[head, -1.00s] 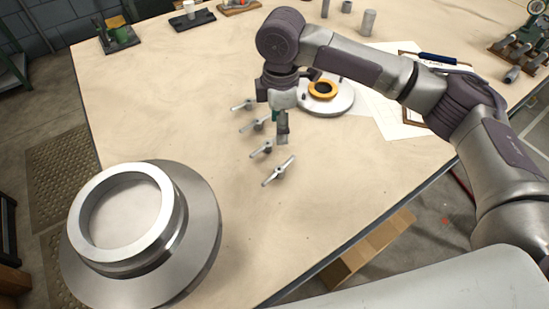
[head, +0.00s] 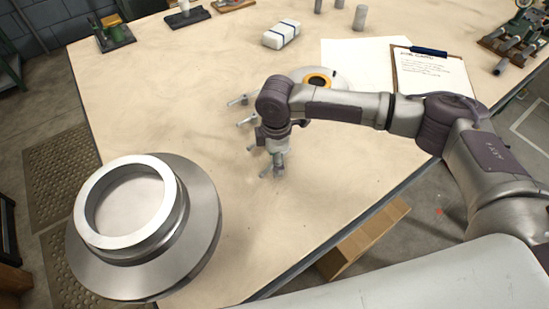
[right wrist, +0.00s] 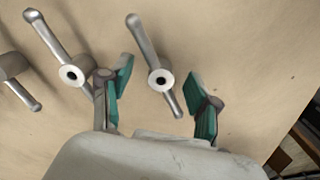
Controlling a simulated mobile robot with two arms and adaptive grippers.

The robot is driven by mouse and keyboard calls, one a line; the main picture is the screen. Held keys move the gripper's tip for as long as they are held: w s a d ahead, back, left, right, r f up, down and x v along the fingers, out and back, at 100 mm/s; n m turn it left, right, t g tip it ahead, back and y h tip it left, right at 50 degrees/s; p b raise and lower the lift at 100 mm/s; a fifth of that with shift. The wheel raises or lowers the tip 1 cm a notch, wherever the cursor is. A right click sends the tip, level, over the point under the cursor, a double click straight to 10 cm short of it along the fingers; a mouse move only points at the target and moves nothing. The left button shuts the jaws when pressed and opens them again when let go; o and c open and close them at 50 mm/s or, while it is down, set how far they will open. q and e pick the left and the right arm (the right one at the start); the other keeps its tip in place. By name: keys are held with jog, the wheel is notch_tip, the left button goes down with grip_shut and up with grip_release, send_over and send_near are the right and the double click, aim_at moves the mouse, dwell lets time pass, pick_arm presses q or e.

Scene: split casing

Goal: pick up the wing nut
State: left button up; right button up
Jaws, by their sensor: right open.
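Several grey metal wing nuts lie in a row on the workbench. In the right wrist view, the front wing nut (right wrist: 143,45) has a round hub with a dark hole and two long wings, and lies between the teal finger pads of my open right gripper (right wrist: 160,88). A second wing nut (right wrist: 55,50) lies just outside the left finger, and a third (right wrist: 17,66) is cut by the left edge. In the head view my right gripper (head: 277,168) points down over the front of the row and mostly hides the front wing nut. My left gripper is out of view.
A large metal flanged casing (head: 205,225) stands at the front left of the workbench (head: 180,100). Behind my right arm are a round plate with an orange ring (head: 318,80), a white bundle (head: 282,34) and a clipboard (head: 430,75).

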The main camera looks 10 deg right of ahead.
jog(key=shift+w+f, duration=0.1)
grip_shut()
dwell(0.4)
